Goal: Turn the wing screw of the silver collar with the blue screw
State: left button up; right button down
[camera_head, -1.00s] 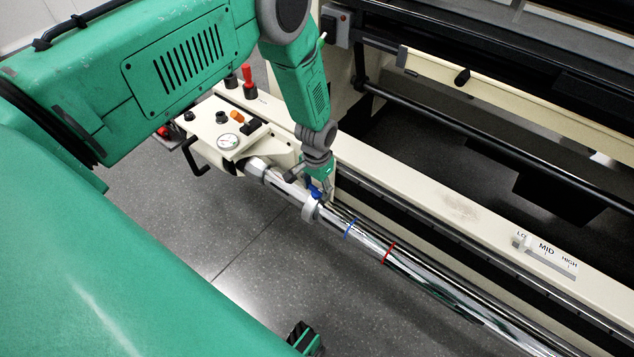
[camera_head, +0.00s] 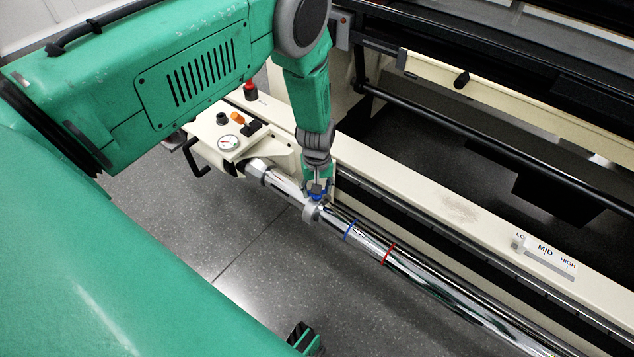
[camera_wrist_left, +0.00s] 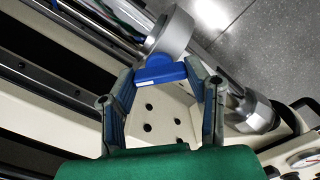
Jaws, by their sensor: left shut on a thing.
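The silver collar (camera_head: 311,212) sits around the shiny bar, and its round face also shows in the left wrist view (camera_wrist_left: 174,34). Its blue wing screw (camera_wrist_left: 160,72) stands out from the collar's side toward my gripper; in the head view the screw (camera_head: 318,196) is small and partly covered. My left gripper (camera_wrist_left: 161,80) is shut on the blue screw, one finger at each end of its wing. In the head view my left gripper (camera_head: 317,187) comes down on the screw from above.
The bar (camera_head: 440,286) runs down to the right, with a blue ring (camera_head: 350,229) and a red ring (camera_head: 388,253) on it. A cream rail (camera_head: 430,198) lies close behind. A control panel with a gauge (camera_head: 228,142) is at left. Open floor lies in front.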

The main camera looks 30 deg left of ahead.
pick_arm(q)
jog(key=shift+s+f+n, duration=0.1)
jog(key=shift+n, duration=0.7)
jog(key=shift+d, duration=0.1)
jog(key=o, duration=1.2)
jog(key=shift+c, duration=0.2)
jog(key=shift+r, duration=0.6)
notch_tip(320, 180, up, 11)
jog(key=shift+f, duration=0.15)
